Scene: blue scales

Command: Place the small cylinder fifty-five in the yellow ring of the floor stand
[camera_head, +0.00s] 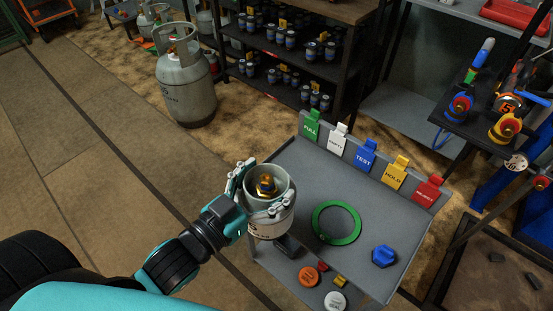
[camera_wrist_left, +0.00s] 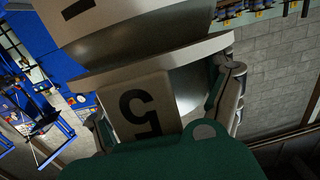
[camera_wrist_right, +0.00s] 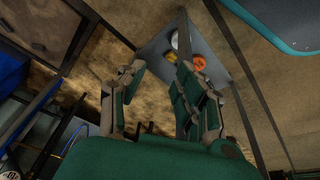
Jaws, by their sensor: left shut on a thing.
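My left gripper (camera_head: 262,190) is shut on a small pale gas cylinder (camera_head: 272,226) with an open collar and a brass valve. The cylinder is upright at the left side of the grey cart top; I cannot tell whether it touches it. In the left wrist view the cylinder (camera_wrist_left: 140,50) fills the upper middle, and a plate with an upside-down 5 shows between the fingers. The full number is not visible. My right gripper (camera_wrist_right: 155,85) is open and empty in the right wrist view. I cannot make out a floor stand with a yellow ring.
The grey cart (camera_head: 300,185) has a green ring (camera_head: 337,222), a blue knob (camera_head: 384,256) and several coloured tags along its back edge. A large gas cylinder (camera_head: 188,95) stands on the floor behind. Dark shelves (camera_head: 285,60) hold small canisters. The floor at left is clear.

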